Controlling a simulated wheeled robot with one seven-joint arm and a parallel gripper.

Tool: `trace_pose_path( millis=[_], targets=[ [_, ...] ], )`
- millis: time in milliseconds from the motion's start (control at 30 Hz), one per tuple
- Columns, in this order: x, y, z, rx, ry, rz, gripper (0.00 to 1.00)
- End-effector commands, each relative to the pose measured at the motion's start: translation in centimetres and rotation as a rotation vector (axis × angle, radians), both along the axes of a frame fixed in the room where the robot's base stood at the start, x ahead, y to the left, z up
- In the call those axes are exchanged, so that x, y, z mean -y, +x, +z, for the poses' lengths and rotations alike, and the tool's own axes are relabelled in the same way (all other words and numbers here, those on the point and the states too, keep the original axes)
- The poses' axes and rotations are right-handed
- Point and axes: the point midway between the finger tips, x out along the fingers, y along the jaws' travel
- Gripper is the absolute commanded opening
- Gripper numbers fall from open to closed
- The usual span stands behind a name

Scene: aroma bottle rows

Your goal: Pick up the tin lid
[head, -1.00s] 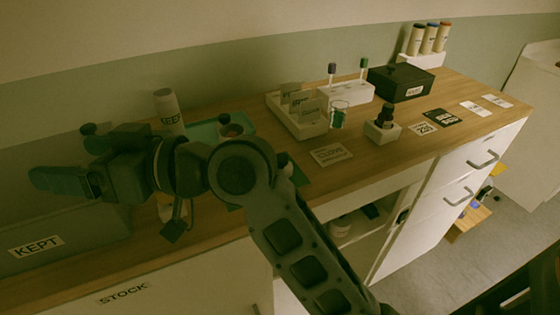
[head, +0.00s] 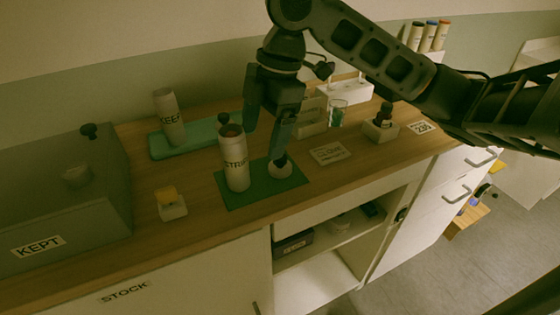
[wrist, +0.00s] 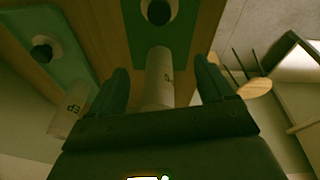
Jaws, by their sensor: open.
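A pale round piece (head: 280,171) lies on the green mat (head: 236,203); I take it for the tin lid, but cannot be sure. In the wrist view it is a pale ring around a dark centre (wrist: 158,12) at the top edge. A white labelled tin (head: 236,170) with a dark brown top stands upright on the mat, left of this piece. The tin also shows in the wrist view (wrist: 160,75), between my fingers in the picture. My gripper (head: 267,140) is open and points down. One fingertip overlaps the pale piece; whether they touch is unclear.
A white KEEP tin (head: 169,117) stands on the teal tray (head: 162,153) behind. A grey KEPT box (head: 90,225) fills the left. A small block holder (head: 172,209) sits near the front edge. A bottle in a white holder (head: 381,128) and a card (head: 330,154) are at right.

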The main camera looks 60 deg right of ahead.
Motion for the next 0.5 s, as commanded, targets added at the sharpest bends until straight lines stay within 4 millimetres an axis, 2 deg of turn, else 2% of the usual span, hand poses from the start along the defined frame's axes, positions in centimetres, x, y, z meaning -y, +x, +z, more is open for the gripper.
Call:
trace_pose_path(
  millis=[33, 167, 500],
  targets=[
    [1.1, -0.9, -0.1, -0.034, -0.029, 0.0, 0.81],
    [2.7, -2.3, -0.3, -0.092, -0.069, 0.005, 0.81],
    [2.8, -2.3, -3.3, -0.104, -0.073, 0.004, 0.81]
  ],
)
